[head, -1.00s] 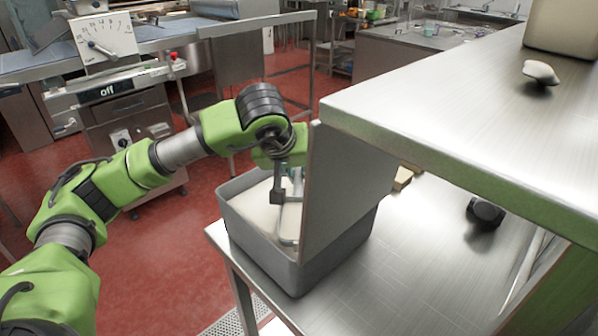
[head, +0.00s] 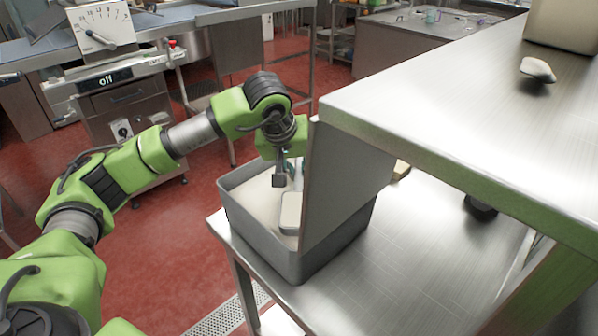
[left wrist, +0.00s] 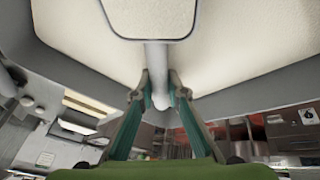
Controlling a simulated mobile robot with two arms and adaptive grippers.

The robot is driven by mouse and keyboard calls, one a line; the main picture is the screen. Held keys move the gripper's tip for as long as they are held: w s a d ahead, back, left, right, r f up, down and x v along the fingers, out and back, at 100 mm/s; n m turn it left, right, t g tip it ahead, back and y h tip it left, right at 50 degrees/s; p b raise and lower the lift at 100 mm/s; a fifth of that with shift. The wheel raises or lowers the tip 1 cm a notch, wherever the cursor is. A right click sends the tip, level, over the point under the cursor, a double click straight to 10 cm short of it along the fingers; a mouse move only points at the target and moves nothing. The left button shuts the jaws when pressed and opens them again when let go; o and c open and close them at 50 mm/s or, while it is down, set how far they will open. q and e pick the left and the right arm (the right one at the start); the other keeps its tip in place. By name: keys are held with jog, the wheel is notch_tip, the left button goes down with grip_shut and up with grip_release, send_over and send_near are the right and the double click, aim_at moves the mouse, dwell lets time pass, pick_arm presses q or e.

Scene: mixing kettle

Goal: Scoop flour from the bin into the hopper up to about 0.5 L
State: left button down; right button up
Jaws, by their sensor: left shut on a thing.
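The grey bin (head: 262,246) stands on the steel table's left corner with pale flour (head: 262,203) inside. My left gripper (head: 287,178) is over the bin, shut on the handle of a scoop (head: 291,212). The scoop is low in the bin, close to the flour; contact is unclear. In the left wrist view the gripper (left wrist: 157,92) clasps the grey handle (left wrist: 156,60), and the scoop's bowl (left wrist: 150,14) shows a cream surface that looks like flour. A steel panel hides the bin's right part. My right gripper is out of view. I cannot identify the hopper.
An upright steel panel (head: 340,185) stands just right of the gripper, beneath a shelf (head: 450,110). The shelf bears a pale lump (head: 538,69) and a beige container (head: 563,25). A machine with a dial (head: 100,28) and an "off" display (head: 115,76) stands at left.

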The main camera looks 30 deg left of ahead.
pick_arm(q)
notch_tip(320, 180, up, 10)
jog(key=p, duration=0.6)
jog(key=shift+r+p, duration=0.25)
jog(key=shift+p, duration=0.05)
jog(key=shift+r, duration=0.1)
